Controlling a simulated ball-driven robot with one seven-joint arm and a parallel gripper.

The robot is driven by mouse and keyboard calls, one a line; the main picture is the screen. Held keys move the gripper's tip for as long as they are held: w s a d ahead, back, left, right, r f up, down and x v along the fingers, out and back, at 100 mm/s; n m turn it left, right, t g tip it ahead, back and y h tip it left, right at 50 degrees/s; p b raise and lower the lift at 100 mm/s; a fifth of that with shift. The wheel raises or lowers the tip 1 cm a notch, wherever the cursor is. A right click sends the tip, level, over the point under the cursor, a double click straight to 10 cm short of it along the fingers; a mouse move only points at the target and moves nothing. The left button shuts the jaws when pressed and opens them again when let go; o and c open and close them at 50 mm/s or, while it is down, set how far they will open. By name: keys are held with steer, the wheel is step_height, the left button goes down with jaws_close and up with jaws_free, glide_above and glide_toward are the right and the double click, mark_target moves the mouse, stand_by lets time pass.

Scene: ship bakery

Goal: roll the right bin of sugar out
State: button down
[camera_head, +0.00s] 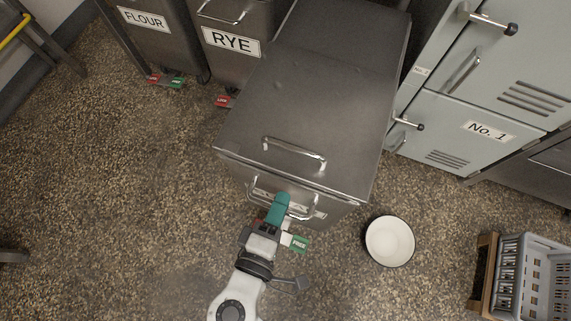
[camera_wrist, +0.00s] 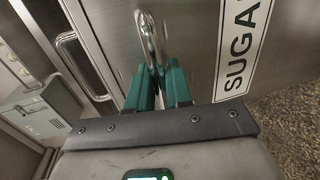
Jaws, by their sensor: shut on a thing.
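The sugar bin (camera_head: 310,110) is a large grey metal bin standing further out on the floor than the flour and rye bins. Its label, partly readable as "SUGA", shows in the wrist view (camera_wrist: 243,45). My gripper (camera_head: 281,203) is at the bin's front, and its teal fingers are shut on the front bar handle (camera_wrist: 147,35). A second handle (camera_head: 295,151) is on the lid. A green "FREE" pedal tag (camera_head: 300,243) shows low at the front; the red one beside it is mostly hidden behind my gripper.
The rye bin (camera_head: 231,62) and flour bin (camera_head: 160,45) stand at the back left. A white bowl or bucket (camera_head: 389,241) is on the floor close to the bin's front right. Lockers (camera_head: 470,140) stand at the right, and a grey crate (camera_head: 535,275) at lower right.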

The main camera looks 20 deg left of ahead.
steer(key=shift+s, duration=0.2)
steer(key=shift+f, duration=0.1)
steer(key=c, duration=1.2)
jaws_free()
steer(key=p+v, duration=0.2)
steer(key=v, duration=0.8)
steer(key=shift+s, duration=0.35)
